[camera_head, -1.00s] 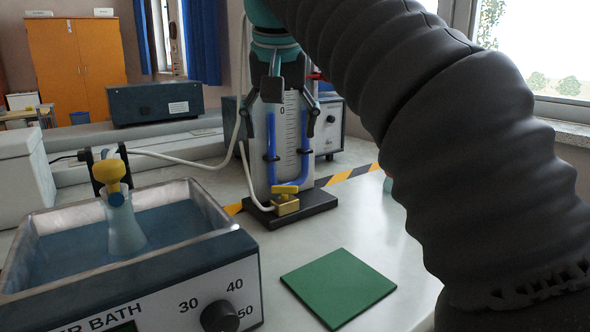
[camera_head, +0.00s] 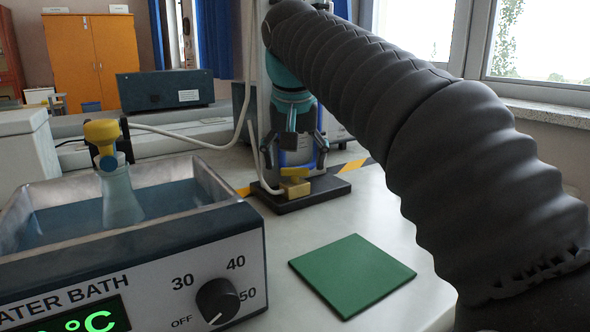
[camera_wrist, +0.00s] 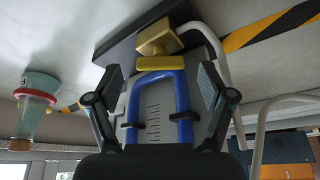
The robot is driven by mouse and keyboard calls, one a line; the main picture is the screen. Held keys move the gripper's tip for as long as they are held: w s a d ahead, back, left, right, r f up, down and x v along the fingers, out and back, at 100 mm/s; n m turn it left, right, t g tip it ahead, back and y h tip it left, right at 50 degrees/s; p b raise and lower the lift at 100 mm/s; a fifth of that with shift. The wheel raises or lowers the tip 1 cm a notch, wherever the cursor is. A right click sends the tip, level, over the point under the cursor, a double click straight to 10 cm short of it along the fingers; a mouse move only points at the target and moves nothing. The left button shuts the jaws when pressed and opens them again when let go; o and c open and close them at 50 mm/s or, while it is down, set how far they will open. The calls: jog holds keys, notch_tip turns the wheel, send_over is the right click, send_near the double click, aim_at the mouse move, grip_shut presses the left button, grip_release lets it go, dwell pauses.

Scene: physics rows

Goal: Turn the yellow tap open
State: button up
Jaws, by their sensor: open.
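The yellow tap (camera_head: 295,186) sits low on the front of a manometer stand with a black base (camera_head: 325,193). In the wrist view the tap (camera_wrist: 158,40) shows its block-shaped body, with the flat handle (camera_wrist: 160,63) lying crosswise in front of the blue U-tube (camera_wrist: 160,78). My gripper (camera_head: 295,152) is above the tap in the head view and hides much of the scale board. In the wrist view my gripper (camera_wrist: 160,96) is open, its fingers at either side of the U-tube. The fingertips look apart from the handle.
A water bath (camera_head: 150,250) stands at front left with a yellow-stoppered flask (camera_head: 120,195) in it. A green mat (camera_head: 350,273) lies on the bench. Hose (camera_wrist: 215,45) and striped tape (camera_wrist: 270,30) run beside the stand. A corked flask (camera_wrist: 38,95) shows left in the wrist view.

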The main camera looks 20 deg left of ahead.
jog(key=shift+w+f, duration=0.2)
jog(key=shift+f, duration=0.3)
jog(key=c, duration=1.2)
jog(key=shift+o, duration=0.2)
jog(key=shift+r, duration=0.1)
jog(key=n+y+p, duration=0.1)
jog(key=n+p, duration=0.2)
jog(key=n, duration=0.1)
jog(key=shift+w+d+r+g, duration=0.1)
jog(key=shift+g, duration=0.2)
jog(key=shift+n+g+y+p, duration=0.3)
jog(key=shift+n+y+p, duration=0.2)
jog(key=shift+n+p, duration=0.65)
jog(key=shift+n, duration=0.35)
